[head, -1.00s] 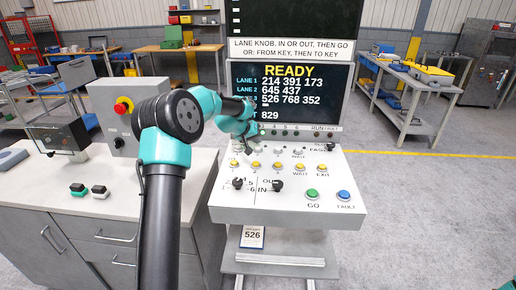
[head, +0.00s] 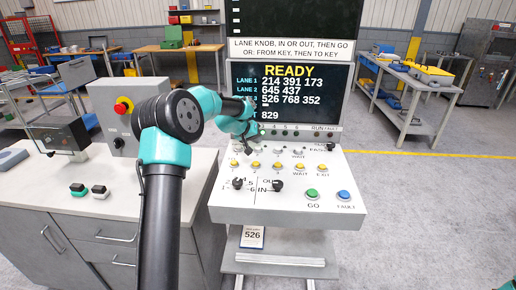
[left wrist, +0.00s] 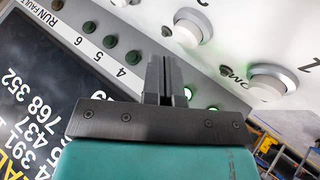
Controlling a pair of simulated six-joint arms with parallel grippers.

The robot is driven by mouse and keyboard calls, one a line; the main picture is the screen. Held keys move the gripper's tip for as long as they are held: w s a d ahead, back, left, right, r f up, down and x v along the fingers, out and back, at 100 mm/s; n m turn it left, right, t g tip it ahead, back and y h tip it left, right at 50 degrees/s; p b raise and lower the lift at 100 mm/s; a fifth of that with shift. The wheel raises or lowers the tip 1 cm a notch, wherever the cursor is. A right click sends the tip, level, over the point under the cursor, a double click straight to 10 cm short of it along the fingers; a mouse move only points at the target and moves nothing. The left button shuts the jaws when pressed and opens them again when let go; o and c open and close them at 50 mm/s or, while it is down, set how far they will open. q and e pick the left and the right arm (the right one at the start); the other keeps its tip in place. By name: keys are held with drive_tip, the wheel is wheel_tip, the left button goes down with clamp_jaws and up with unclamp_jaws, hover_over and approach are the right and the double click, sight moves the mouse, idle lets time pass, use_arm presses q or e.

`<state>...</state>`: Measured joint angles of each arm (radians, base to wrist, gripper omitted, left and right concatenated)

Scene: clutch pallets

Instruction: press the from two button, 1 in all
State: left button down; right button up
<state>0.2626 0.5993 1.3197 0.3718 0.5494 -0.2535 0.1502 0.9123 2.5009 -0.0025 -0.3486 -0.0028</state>
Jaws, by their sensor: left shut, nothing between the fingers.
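The white sloped control panel (head: 330,185) stands in the middle of the head view. Its top row holds pale round buttons, including one (head: 280,151). My left gripper (head: 247,148) is over the panel's upper left part, hiding some of that row. In the left wrist view the left gripper (left wrist: 165,70) is shut and empty. Two pale round buttons show beyond it, a farther one (left wrist: 188,34) and a right one (left wrist: 268,84). The labels are turned and partly hidden, so I cannot tell surely which is from two. No contact is clear. My right gripper is not seen.
Yellow buttons (head: 256,165), two black knobs (head: 277,185), a green GO button (head: 312,194) and a blue FAULT button (head: 344,195) are lower on the panel. The screen (head: 335,105) reading READY rises behind, with a row of green lamps (left wrist: 132,57) below it.

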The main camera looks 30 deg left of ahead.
sight(257, 147)
use_arm(q)
drive_tip(key=shift+f, duration=0.15)
drive_tip(key=shift+f, duration=0.25)
drive_tip(key=shift+f, duration=0.5)
idle(1.1)
drive_tip(key=shift+r, duration=0.9)
drive_tip(key=shift+r, duration=0.1)
drive_tip(key=shift+r, duration=2.45)
drive_tip(key=shift+d, duration=0.1)
